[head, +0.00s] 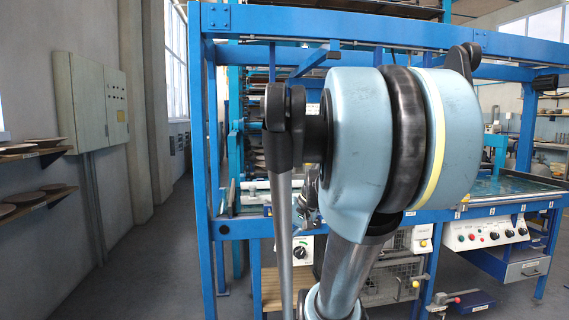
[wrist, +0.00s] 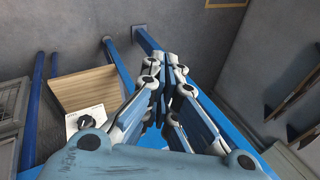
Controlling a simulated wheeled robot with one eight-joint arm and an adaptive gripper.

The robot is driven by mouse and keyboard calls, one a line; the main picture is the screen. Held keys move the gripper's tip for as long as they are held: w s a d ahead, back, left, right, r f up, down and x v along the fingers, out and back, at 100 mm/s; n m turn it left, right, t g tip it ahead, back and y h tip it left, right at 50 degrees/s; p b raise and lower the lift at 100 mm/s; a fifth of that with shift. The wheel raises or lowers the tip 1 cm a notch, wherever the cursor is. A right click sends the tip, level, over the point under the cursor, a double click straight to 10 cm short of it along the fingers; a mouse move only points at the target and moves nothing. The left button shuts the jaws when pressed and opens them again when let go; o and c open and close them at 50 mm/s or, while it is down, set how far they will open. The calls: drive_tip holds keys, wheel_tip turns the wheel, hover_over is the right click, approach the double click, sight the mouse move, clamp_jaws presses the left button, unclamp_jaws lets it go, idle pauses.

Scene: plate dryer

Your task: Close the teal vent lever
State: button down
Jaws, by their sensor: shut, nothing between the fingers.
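My gripper (wrist: 166,66) shows in the wrist view, with its linked blue and grey fingers brought together and nothing visible between them. It is over blue frame bars, with the floor beyond. In the head view my own arm fills the middle and hides most of what is behind it; I cannot make out the gripper clearly there. I cannot pick out the teal vent lever with certainty in either view. It may be hidden behind my arm or fingers.
A blue steel frame (head: 206,160) stands around the machine. A white dial box (wrist: 84,121) and wooden slats (wrist: 85,89) are left of my fingers. A control panel (head: 485,233) is at right. Wall shelves (head: 35,198) and open floor lie at left.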

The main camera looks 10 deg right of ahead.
drive_tip(key=w+r+m+t+y, duration=0.1)
drive_tip(key=w+r+y, duration=0.2)
drive_tip(key=w+r, duration=0.45)
drive_tip(key=m+t+y, duration=0.3)
drive_tip(key=t+y, duration=0.3)
drive_tip(key=y, duration=0.1)
approach(274, 162)
drive_tip(key=w+d+r, duration=0.1)
drive_tip(key=w+d, duration=0.1)
drive_tip(key=d, duration=0.6)
drive_tip(key=x, duration=0.9)
drive_tip(key=shift+w+a, duration=0.1)
drive_tip(key=shift+w, duration=0.05)
drive_tip(key=shift+s+a, duration=0.15)
drive_tip(key=shift+a, duration=0.45)
drive_tip(key=shift+s+a, duration=0.15)
drive_tip(key=shift+a, duration=0.4)
drive_tip(key=shift+s+a, duration=0.1)
drive_tip(key=shift+a, duration=0.6)
drive_tip(key=shift+h, duration=0.4)
drive_tip(key=shift+a+r, duration=0.15)
drive_tip(key=shift+a, duration=0.05)
